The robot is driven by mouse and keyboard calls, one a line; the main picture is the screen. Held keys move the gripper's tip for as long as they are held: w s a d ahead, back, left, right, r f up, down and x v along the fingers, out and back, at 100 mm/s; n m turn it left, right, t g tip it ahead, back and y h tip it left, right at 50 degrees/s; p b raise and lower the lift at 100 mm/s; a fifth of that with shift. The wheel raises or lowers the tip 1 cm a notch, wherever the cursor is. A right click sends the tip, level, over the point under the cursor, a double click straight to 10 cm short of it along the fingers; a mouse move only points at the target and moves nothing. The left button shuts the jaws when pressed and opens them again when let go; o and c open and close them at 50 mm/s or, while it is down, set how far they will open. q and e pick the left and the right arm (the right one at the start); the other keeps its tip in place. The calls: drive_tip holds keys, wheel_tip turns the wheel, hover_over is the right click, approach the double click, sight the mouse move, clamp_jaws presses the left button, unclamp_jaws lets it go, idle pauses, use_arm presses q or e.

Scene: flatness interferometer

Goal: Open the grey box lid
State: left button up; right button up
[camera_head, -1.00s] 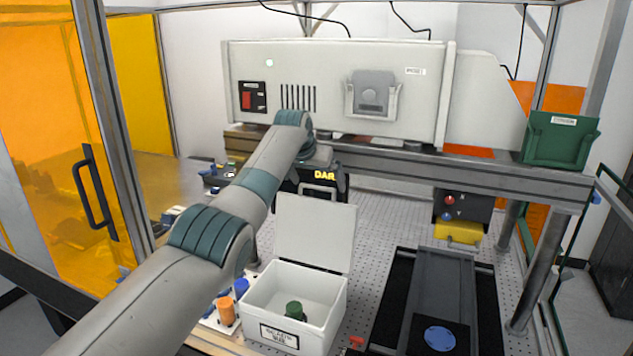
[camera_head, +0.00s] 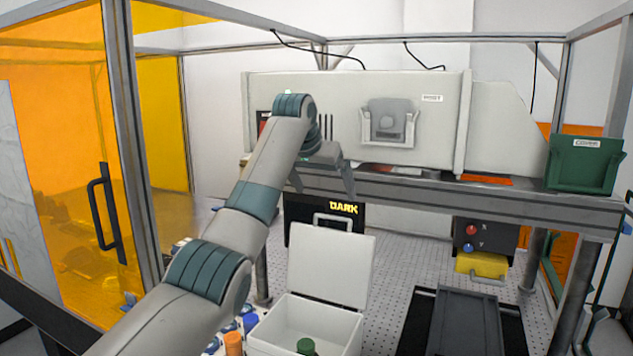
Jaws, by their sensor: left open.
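The pale grey box (camera_head: 271,335) stands at the bottom centre, cut off by the picture's lower edge. Its lid (camera_head: 330,265) is open, standing upright and leaning slightly back at the box's rear. A dark green knobbed thing (camera_head: 306,346) shows inside. My left gripper (camera_head: 322,187) is open and appears empty, its fingers pointing down above the lid's top edge in the picture. It looks apart from the lid. My right gripper is not in view.
A black box with a DARK sign (camera_head: 343,208) stands behind the lid. A shelf beam (camera_head: 480,190) carries the large pale instrument (camera_head: 360,100) and a green bin (camera_head: 585,165).

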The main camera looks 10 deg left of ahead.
use_arm(q)
drive_tip(key=b+v, duration=0.2)
drive_tip(key=v, duration=0.5)
drive_tip(key=shift+w, duration=0.1)
